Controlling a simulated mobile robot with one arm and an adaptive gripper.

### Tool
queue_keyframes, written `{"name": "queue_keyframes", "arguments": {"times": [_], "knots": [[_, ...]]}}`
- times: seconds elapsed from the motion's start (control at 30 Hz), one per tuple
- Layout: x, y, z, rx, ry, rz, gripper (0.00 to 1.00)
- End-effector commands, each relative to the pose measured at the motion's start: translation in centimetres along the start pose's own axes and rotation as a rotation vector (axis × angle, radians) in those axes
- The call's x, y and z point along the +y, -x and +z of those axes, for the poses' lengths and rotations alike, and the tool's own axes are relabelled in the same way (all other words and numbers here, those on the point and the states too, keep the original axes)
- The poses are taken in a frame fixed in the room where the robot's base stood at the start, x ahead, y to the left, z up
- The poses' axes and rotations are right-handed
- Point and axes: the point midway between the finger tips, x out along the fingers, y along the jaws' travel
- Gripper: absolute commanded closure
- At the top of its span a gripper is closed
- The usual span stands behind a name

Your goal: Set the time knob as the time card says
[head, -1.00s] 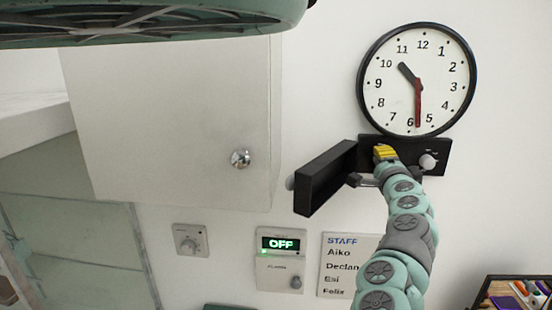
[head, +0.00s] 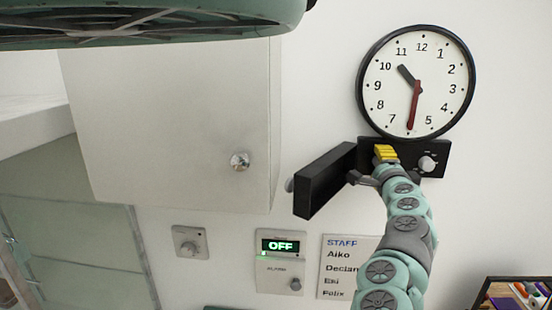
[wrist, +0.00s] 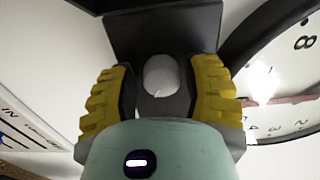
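A round wall clock (head: 448,90) with a black rim hangs at the upper right. Its short dark hand points between 10 and 11, its red hand at the 6. Below it is a black panel (head: 440,145). My gripper (head: 385,153), with yellow fingers, is at the panel's left part and hides what is there in the head view. A second, pale knob (head: 427,163) shows on the panel's right. I cannot make out a time card.
A black flap (head: 325,182) stands open left of my gripper. A white cabinet (head: 170,120) with a round knob is further left. Below are a small dial (head: 190,242), an alarm box (head: 281,262) reading OFF and a staff list (head: 345,270).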

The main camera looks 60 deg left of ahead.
Motion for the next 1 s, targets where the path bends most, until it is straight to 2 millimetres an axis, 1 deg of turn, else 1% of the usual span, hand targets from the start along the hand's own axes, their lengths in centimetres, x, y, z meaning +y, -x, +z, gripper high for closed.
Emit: {"name": "queue_keyframes", "arguments": {"times": [0.03, 0.17, 0.57, 0.67, 1.0], "knots": [[0.0, 0.0, 0.0, 0.000, 0.000, -0.001, 0.46], [-0.1, 0.0, 0.0, 0.001, 0.000, -0.001, 0.33], [-0.1, 0.3, 0.0, 0.003, -0.001, -0.003, 0.33], [-0.1, 0.8, 0.1, 0.002, -0.003, -0.004, 0.33], [-0.1, 3.4, 0.2, -0.002, 0.000, -0.002, 0.33]]}}
